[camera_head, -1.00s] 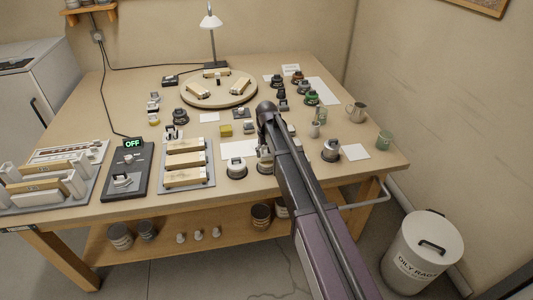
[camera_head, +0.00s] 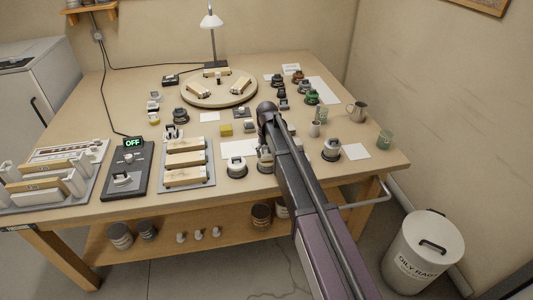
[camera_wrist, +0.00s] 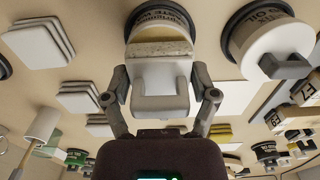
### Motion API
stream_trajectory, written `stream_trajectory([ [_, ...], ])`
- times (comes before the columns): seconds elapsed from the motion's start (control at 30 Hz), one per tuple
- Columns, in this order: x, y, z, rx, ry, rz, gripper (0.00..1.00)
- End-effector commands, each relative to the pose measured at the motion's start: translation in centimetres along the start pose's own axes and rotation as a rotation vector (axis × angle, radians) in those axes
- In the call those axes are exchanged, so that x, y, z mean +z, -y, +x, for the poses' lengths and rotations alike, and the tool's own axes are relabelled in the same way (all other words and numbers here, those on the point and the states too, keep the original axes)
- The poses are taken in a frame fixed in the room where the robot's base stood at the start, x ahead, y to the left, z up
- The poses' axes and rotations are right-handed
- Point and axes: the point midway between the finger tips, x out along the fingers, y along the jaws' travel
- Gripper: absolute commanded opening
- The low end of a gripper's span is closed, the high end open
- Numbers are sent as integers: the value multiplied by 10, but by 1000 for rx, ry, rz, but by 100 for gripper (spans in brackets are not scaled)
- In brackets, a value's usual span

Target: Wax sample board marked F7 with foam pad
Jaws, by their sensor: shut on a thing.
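My gripper (camera_wrist: 162,100) is shut on the white handle of a foam pad (camera_wrist: 160,50). The pad has a pale, yellowish foam layer, held against or close in front of a dark-rimmed tin (camera_wrist: 158,18); I cannot tell if they touch. Three wooden sample boards (camera_head: 185,161) lie in a grey rack left of my arm. Some show at the right of the wrist view (camera_wrist: 298,98), with tags I cannot read surely. More boards (camera_head: 240,87) lie on the round turntable (camera_head: 190,102). I cannot tell which is F7.
A tin with a white pad (camera_head: 237,168) stands left of my arm; another (camera_head: 331,150) stands right. A switch box reading OFF (camera_head: 128,178) and a board holder (camera_head: 45,187) stand at the left.

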Motion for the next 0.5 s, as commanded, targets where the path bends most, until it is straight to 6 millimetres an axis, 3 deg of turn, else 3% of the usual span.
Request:
stream_trajectory([
  [0.5,0,-1,5,0,0,1,38],
])
